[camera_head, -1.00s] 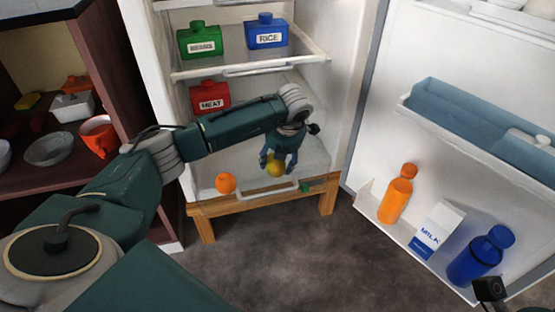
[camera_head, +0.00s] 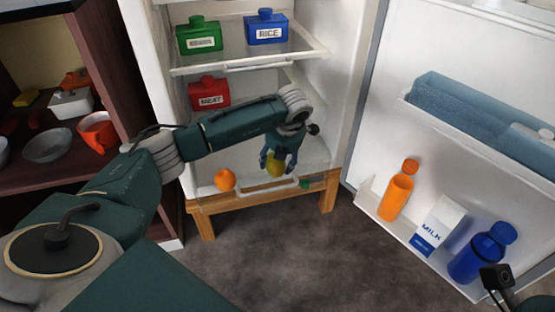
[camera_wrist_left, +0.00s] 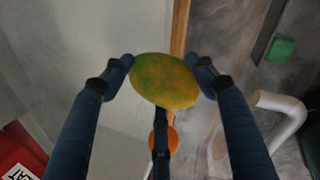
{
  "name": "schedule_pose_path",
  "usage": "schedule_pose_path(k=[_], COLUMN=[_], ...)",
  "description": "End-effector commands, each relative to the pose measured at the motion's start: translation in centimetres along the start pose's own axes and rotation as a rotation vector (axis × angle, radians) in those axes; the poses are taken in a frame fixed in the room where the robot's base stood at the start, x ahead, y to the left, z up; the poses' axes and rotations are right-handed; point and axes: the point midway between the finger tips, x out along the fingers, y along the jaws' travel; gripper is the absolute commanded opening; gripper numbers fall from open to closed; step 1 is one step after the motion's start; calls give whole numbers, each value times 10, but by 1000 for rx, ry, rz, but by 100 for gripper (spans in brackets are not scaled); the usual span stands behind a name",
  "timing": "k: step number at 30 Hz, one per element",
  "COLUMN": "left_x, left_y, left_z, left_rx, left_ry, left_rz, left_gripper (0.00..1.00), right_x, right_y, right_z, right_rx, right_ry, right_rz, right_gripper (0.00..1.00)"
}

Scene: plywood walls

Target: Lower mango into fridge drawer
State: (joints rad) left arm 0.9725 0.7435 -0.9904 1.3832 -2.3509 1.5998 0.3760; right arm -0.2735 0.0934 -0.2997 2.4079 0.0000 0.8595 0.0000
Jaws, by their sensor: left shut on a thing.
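The mango (camera_head: 276,167), yellow-green, is held in my left gripper (camera_head: 277,160) at the bottom of the open fridge. The left wrist view shows the mango (camera_wrist_left: 165,80) between the dark blue fingers (camera_wrist_left: 163,82), which are shut on it. The fridge drawer (camera_head: 268,188) is the lowest compartment, with a white bar handle at its front. An orange (camera_head: 225,180) sits in it to the left of the mango; it also shows in the left wrist view (camera_wrist_left: 164,140). I cannot tell whether the mango touches the drawer floor.
A red MEAT container (camera_head: 209,93) stands behind my left arm. Green (camera_head: 199,36) and blue RICE (camera_head: 266,29) containers stand on the shelf above. The open door on the right holds an orange bottle (camera_head: 396,196), a milk carton (camera_head: 437,225) and a blue bottle (camera_head: 478,256).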

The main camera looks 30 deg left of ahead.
Motion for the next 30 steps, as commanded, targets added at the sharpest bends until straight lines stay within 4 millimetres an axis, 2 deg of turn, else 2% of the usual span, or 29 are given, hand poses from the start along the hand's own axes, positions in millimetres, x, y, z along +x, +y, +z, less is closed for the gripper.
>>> schedule_pose_path(k=[30], left_x=[11], left_y=[-3], left_z=[-1], left_rx=[0], left_ry=[-1], left_rz=[0], left_gripper=[24], right_x=[3], right_y=[0], right_z=[1], right_rx=[-2], right_ry=[17], right_rz=[-6], right_gripper=[37])
